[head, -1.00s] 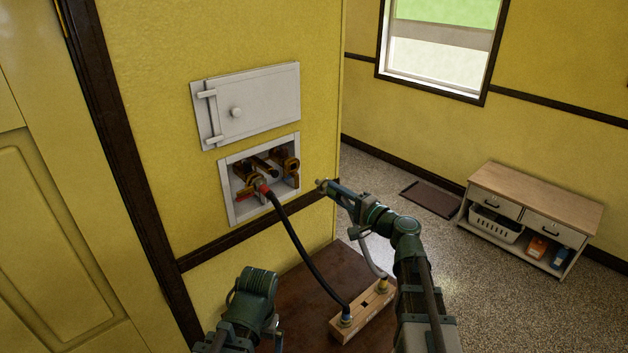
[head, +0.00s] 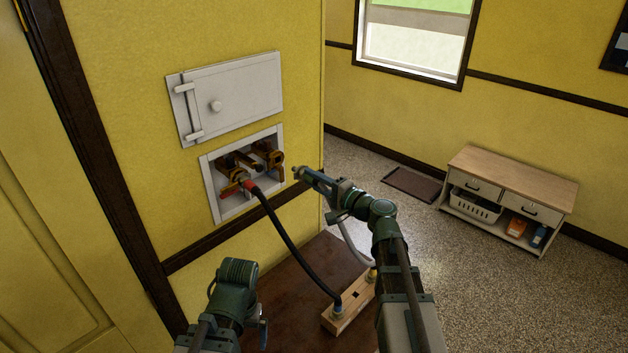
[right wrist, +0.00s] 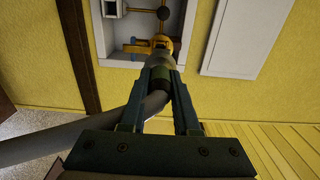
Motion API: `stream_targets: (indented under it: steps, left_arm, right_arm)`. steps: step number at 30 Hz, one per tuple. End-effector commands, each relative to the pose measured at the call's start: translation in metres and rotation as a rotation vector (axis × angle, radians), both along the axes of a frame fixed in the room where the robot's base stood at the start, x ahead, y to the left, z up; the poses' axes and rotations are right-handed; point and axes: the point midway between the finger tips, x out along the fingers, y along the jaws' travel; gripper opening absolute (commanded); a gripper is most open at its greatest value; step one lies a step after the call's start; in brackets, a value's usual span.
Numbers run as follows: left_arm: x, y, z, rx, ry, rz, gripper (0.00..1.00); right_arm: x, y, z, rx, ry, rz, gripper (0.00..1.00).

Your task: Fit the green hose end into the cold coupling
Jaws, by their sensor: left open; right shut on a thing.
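My right gripper (head: 308,177) is shut on the green-banded end of a grey hose (head: 352,243). The hose end (head: 296,171) points at the wall box, just right of its frame and apart from it. In the right wrist view the green band (right wrist: 164,85) sits between the fingers (right wrist: 162,95). The hose end's tip overlaps a brass valve (right wrist: 160,42) there; I cannot tell the gap. The cold coupling seems to be on the right brass valve (head: 274,161). My left gripper (head: 263,334) is low at the left, mostly hidden by its own arm, and holds nothing visible.
A black hose (head: 283,233) with a red end (head: 250,185) runs from the left valve to a wooden block (head: 347,314) on a brown surface (head: 290,300). The white box frame (head: 213,193) surrounds the valves. Its door (head: 232,97) stands open above.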

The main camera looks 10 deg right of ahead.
Motion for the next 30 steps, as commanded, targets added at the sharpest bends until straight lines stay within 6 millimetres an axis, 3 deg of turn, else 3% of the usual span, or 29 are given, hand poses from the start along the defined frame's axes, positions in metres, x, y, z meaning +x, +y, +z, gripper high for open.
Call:
stream_targets:
  steps: [30]
  left_arm:
    - [0.000,0.000,0.000,0.000,0.000,0.000,1.00]
  right_arm:
    - [0.046,0.030,0.000,0.000,0.000,0.001,0.00]
